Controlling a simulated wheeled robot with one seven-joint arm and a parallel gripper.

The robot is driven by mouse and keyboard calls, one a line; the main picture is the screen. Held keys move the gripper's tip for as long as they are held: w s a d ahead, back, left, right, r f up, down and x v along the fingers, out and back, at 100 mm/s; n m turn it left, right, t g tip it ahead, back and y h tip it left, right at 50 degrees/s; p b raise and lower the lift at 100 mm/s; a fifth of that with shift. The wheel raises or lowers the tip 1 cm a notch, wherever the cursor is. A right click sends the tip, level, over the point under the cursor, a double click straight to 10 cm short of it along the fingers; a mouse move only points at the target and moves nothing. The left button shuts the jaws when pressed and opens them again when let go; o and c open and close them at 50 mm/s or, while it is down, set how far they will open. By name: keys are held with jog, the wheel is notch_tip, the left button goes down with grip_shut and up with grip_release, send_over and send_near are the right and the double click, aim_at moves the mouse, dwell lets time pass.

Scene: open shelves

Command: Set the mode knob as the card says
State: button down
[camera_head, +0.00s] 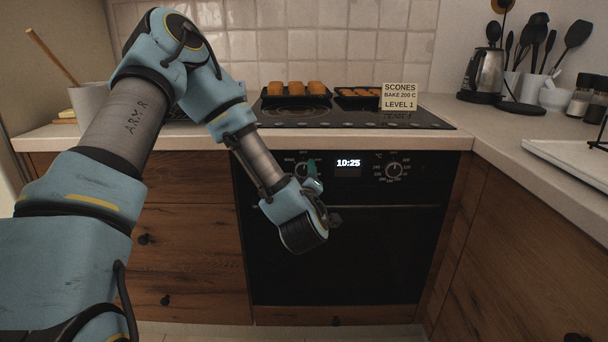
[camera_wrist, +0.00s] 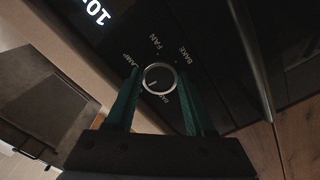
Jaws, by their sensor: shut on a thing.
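The card (camera_head: 400,97) stands on the hob and reads "SCONES BAKE 200 C LEVEL 1". The mode knob (camera_wrist: 159,78) is a round dark knob with a pale rim on the black oven panel. Around it the wrist view shows the labels LAMP, FAN and BAKE, plus one half-hidden label below. A small pale mark shows on the knob face, but I cannot tell surely which label it points to. My gripper (camera_head: 314,177) is at the oven panel; its green fingers, also in the wrist view (camera_wrist: 158,86), are shut on the knob from both sides.
The oven display (camera_head: 348,163) reads 10:25. The temperature knob (camera_head: 394,170) is to its right. The oven door (camera_head: 350,260) is closed. Two dark trays of baked pieces (camera_head: 293,97) sit on the hob. A kettle (camera_head: 487,72) and utensils stand on the right counter.

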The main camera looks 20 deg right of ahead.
jog(key=m+b, duration=0.1)
jog(key=m, duration=0.5)
jog(key=m+b, duration=0.1)
jog(key=m, duration=0.4)
jog(key=shift+m+b, duration=0.3)
jog(key=shift+m, duration=0.1)
jog(key=m, duration=0.5)
jog(key=shift+a, duration=0.1)
jog(key=m+p, duration=0.1)
jog(key=m, duration=0.4)
jog(key=shift+m, duration=0.4)
jog(key=shift+c, duration=1.3)
grip_release()
